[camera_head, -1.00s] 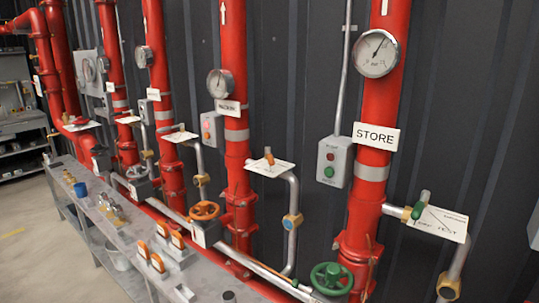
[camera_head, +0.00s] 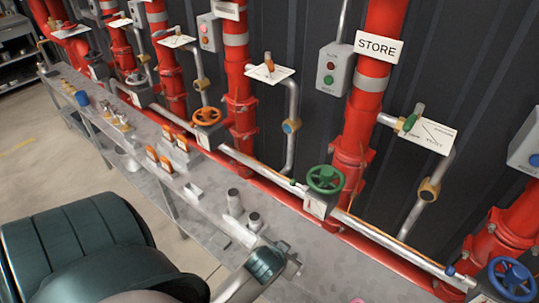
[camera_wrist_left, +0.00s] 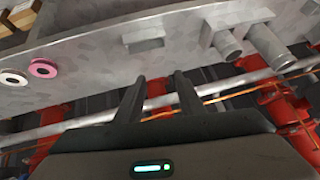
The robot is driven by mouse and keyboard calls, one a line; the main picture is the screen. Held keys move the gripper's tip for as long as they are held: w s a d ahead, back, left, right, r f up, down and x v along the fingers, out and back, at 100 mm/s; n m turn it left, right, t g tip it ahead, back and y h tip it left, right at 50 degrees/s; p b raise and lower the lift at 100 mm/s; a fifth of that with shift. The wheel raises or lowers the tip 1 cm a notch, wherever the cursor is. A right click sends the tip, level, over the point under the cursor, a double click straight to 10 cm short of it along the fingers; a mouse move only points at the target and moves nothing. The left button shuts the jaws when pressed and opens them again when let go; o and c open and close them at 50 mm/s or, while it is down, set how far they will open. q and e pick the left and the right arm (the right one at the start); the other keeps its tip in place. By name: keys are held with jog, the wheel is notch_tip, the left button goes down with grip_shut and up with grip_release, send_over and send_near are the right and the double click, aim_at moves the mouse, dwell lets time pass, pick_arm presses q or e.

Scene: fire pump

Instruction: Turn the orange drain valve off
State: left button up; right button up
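An orange handwheel (camera_head: 207,116) sits on a valve on the low pipe, left of centre in the head view. An orange lever (camera_head: 268,65) stands by a white label plate (camera_head: 281,74) on a branch pipe above and right of it. Which of these is the drain valve I cannot tell. My left gripper (camera_wrist_left: 159,80) shows in the left wrist view with its two dark fingers apart and nothing between them. It points at the grey bench and pipes, touching neither wheel nor lever in view. I cannot make out its fingertips in the head view. My right gripper is not seen.
A green handwheel (camera_head: 325,179) and a blue handwheel (camera_head: 512,279) are further right. A grey bench (camera_head: 215,205) runs before the pipes, holding pipe stubs (camera_head: 235,202) and orange-topped items (camera_head: 166,163). A green lever (camera_head: 413,117) is near the STORE sign (camera_head: 379,47).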

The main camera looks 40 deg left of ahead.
pick_arm(q)
jog(key=w+a+r+n+t+y, duration=0.1)
jog(key=w+a+r+n+y, duration=0.2)
jog(key=r, duration=1)
jog(key=w+a+r+n+t+y, duration=0.2)
jog(key=w+a+r+n+y, duration=0.2)
jog(key=w+a+r, duration=0.6)
jog(key=w+a+r+n+t+y+p, duration=0.1)
jog(key=w+a+r+n+y, duration=0.3)
jog(key=a+r, duration=0.5)
notch_tip(320, 180, up, 7)
jog(key=shift+w+f, duration=0.15)
jog(key=shift+w, duration=1)
jog(key=shift+t, duration=0.3)
